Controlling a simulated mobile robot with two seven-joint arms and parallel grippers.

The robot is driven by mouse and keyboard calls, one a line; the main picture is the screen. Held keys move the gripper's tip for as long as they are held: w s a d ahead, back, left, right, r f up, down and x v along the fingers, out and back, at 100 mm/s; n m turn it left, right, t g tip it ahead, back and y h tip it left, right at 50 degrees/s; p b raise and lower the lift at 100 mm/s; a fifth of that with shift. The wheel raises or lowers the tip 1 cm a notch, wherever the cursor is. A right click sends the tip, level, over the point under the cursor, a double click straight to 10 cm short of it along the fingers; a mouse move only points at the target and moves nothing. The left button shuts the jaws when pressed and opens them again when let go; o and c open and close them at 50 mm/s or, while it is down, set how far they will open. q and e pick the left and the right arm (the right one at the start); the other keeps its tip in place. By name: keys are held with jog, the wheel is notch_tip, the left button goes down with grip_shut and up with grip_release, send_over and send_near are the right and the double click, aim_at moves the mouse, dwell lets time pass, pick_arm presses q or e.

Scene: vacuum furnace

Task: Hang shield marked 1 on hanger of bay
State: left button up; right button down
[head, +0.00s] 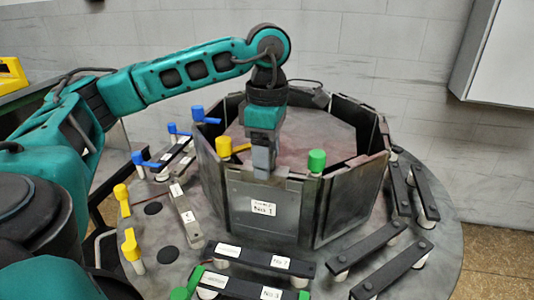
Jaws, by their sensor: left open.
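The shield marked 1 (257,228) is a grey metal plate with a white "No 1" label. It stands upright in the front side of the polygonal ring of plates, facing me. My left gripper (263,172) points straight down at the shield's top edge, near its middle, with its jaws open. The fingers overlap the edge in the picture; I cannot tell whether they touch it. A yellow-capped hanger part (224,146) shows above the shield's left end and a green-capped one (317,161) above its right. The contact between shield and hanger is too small to make out. My right gripper is out of view.
The ring stands on a round grey table (440,225). Black bars on white posts, such as the front bar (250,257), surround it. Blue, yellow and green handles stand at left and front. A white wall cabinet (497,60) is at upper right.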

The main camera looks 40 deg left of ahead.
pick_arm(q)
notch_tip(320, 180, up, 6)
jog(key=shift+w+r+p, duration=0.15)
jog(key=shift+r+p, duration=0.05)
jog(key=shift+p, duration=0.3)
notch_tip(320, 180, up, 6)
jog(key=p, duration=0.3)
jog(key=shift+r, duration=0.25)
jog(key=shift+a, duration=0.1)
